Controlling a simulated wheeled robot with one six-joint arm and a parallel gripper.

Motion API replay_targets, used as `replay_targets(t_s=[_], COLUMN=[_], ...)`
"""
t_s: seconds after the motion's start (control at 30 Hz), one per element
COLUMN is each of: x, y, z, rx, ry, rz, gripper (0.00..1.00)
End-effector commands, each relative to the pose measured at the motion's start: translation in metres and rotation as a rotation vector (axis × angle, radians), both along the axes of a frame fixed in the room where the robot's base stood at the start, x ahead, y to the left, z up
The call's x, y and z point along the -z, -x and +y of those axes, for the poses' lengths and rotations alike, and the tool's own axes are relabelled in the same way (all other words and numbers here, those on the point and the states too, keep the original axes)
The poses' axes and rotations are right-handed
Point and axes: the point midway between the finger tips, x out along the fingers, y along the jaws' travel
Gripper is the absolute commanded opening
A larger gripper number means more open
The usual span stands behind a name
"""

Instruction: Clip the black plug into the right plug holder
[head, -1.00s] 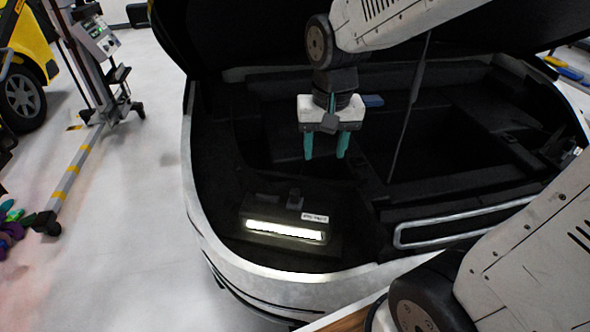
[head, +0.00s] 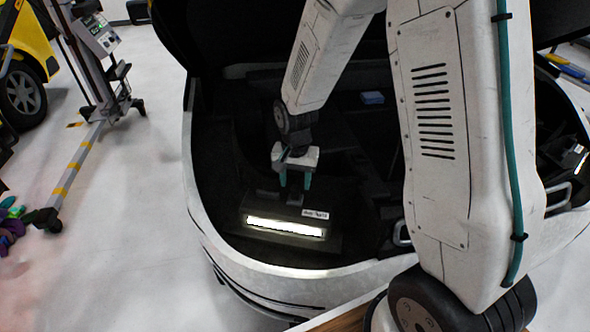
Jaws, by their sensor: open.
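My gripper (head: 295,186) is open and points down over the back of a dark box (head: 262,209) with a lit white front strip, in the trunk of a car. Its two teal fingers stand apart. A small black block (head: 295,199) on top of this box, possibly the black plug, is just below and between the fingertips. I cannot tell whether the fingers touch it. No plug holder can be made out; the trunk is very dark and my arm hides much of its right part.
The pale car rim (head: 225,262) curves around the trunk's front and left. A blue object (head: 372,97) lies at the back of the trunk. A wheeled stand (head: 95,75) is on the floor at the left. The pale floor between stand and car is open.

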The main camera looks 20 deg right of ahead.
Motion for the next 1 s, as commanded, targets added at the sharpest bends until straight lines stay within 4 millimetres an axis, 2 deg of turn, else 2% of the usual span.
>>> replay_targets(t_s=[0.1,0.23,0.6,0.77,0.83,0.87,0.9,0.93,1.0], x=[0.018,0.029,0.035,0.035,0.035,0.034,0.034,0.034,0.034], y=[0.0,0.0,0.0,0.0,0.0,0.0,0.0,0.0,0.0], z=[0.0,0.0,0.0,0.0,0.0,0.0,0.0,0.0,0.0], rx=[0.0,0.0,-0.001,-0.001,-0.001,-0.001,-0.001,-0.001,-0.001], ry=[0.0,0.0,0.0,0.0,0.0,0.001,0.001,0.001,0.001], rz=[0.002,0.0,0.0,0.0,0.0,-0.001,-0.001,-0.001,-0.001], gripper=[0.49,0.49,0.49,0.05,0.01,0.17,0.06,0.0,0.0])
